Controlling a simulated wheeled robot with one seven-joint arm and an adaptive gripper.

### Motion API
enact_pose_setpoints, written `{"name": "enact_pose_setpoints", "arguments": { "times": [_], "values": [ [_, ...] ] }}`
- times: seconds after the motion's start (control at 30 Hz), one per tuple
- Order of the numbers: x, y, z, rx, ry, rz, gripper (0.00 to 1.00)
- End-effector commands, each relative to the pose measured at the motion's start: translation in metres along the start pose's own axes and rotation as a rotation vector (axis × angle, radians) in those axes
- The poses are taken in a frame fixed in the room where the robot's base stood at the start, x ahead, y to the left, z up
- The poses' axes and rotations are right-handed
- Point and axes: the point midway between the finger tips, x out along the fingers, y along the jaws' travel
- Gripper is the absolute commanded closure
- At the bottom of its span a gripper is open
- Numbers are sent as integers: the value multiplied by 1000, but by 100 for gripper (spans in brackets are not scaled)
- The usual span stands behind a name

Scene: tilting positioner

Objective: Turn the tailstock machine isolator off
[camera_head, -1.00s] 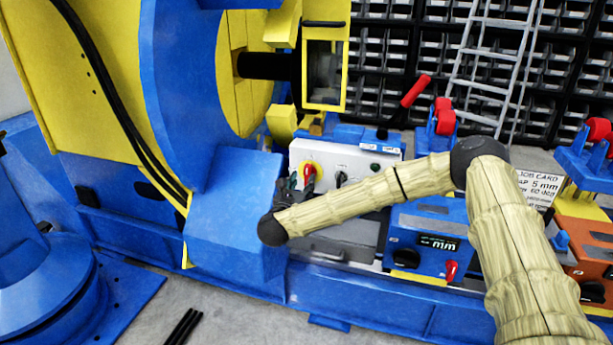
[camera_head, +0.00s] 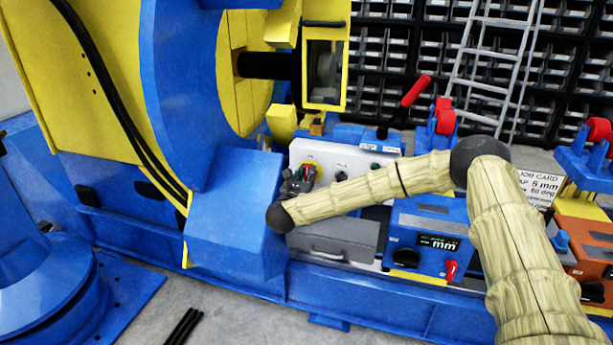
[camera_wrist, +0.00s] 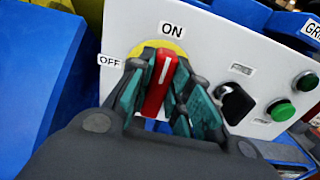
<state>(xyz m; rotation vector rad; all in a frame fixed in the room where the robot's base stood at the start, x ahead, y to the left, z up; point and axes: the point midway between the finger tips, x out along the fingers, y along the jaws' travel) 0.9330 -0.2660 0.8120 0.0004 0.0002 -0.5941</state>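The tailstock machine isolator is a red handle (camera_wrist: 162,85) with a white line, on a yellow disc (camera_wrist: 137,51). The white line points up towards the ON label (camera_wrist: 172,29); the OFF label (camera_wrist: 110,61) is to its left. In the wrist view my gripper (camera_wrist: 165,72) has one dark-and-teal finger on each side of the handle, the tips close against it, and looks shut on it. In the head view my gripper (camera_head: 299,181) is in front of the white control panel (camera_head: 340,156) and hides part of the handle and disc.
A black selector knob (camera_wrist: 236,103) and green buttons (camera_wrist: 281,110) are to the right on the same panel. A big blue housing (camera_head: 236,213) stands close on the left. A grey drawer box (camera_head: 335,240) and a blue mm display unit (camera_head: 425,240) lie below and right.

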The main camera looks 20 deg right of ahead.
Motion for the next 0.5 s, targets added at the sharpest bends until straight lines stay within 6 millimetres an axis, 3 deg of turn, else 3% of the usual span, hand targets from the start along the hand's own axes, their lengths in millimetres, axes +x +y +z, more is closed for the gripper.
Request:
{"name": "enact_pose_setpoints", "arguments": {
  "times": [0.5],
  "values": [
    [0,1,0,-100,-1,-1,100]
  ]
}}
